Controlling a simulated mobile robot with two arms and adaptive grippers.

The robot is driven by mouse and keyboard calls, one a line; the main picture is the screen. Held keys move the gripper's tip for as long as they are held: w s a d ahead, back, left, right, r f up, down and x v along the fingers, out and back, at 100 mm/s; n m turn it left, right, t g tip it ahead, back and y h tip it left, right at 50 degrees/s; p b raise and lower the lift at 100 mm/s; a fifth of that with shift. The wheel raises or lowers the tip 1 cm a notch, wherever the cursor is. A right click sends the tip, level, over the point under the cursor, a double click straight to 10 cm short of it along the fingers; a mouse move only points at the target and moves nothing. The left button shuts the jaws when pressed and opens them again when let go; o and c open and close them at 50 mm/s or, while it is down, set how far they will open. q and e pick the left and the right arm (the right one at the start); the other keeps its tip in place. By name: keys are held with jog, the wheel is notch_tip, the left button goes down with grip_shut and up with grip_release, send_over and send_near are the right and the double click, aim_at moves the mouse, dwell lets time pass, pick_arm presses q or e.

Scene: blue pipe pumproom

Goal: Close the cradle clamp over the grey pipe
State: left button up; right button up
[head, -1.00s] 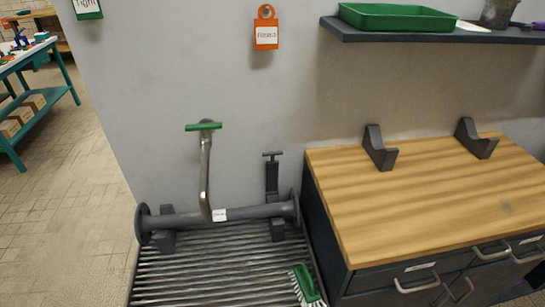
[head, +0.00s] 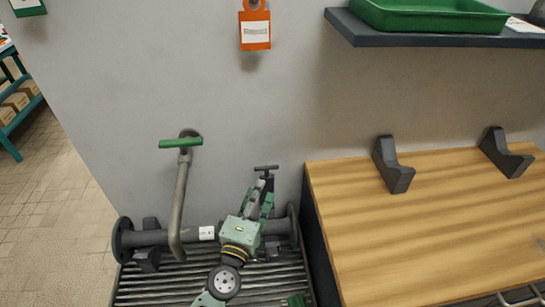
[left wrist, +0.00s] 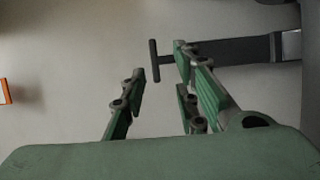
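The grey pipe (head: 170,237) lies across the ribbed rack at lower left, with round flanges at its ends and a white label. The cradle clamp (head: 268,178) stands raised at the pipe's right part, its T-handle at the top. In the left wrist view the clamp's dark arm (left wrist: 245,49) and T-handle (left wrist: 154,62) show beyond the fingers. My left gripper (head: 260,199) is over the pipe's right end, just in front of the clamp, and hides its lower part. Its fingers (left wrist: 158,80) are apart with nothing between them; contact with the clamp cannot be told.
A wooden-topped cabinet (head: 420,230) with two dark brackets stands close on the right. A shelf (head: 440,38) with a green tray hangs above it.

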aim_at(266, 170)
pick_arm(q)
jog(key=x, duration=0.2)
jog(key=r+x, duration=0.1)
jog(key=x, duration=0.1)
jog(key=shift+w+a, duration=0.1)
jog(key=shift+w, duration=0.1)
jog(key=shift+w+f, duration=0.1)
jog(key=shift+w, duration=0.9)
jog(key=shift+w+d, duration=0.2)
jog(key=shift+d, duration=0.05)
grip_shut()
pick_arm(e)
jog(key=shift+s+d, duration=0.1)
jog(key=shift+s, duration=1.6)
